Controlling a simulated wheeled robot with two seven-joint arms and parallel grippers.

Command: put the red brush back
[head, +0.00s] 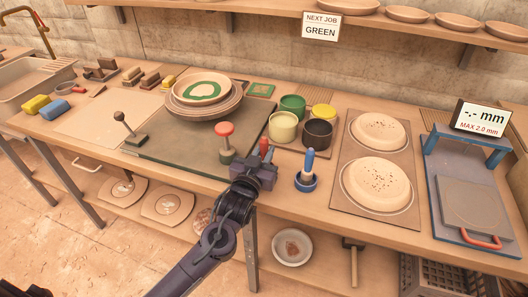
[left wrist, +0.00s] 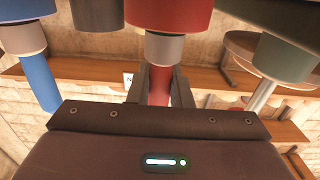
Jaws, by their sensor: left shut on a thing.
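My left gripper (head: 262,160) is shut on the red brush (head: 264,146), whose handle tip sticks up above the jaws in the head view. In the left wrist view, which looks inverted, the red handle (left wrist: 158,90) stands between the fingers. Its grey ferrule (left wrist: 164,48) meets a wider red holder (left wrist: 170,15). The ferrule seems to be at or in the holder's mouth; I cannot tell how deep. In the head view my gripper hides the red holder. The blue brush (head: 309,160) stands upright in its blue holder (head: 306,183), just right of my gripper.
A red-knobbed lever (head: 225,130) stands close left of my gripper. Behind are green (head: 292,103), yellow, cream and dark pots. Plates (head: 205,92) sit on the dark green board. Speckled plates (head: 376,186) lie to the right, then a blue-framed gauge (head: 470,195).

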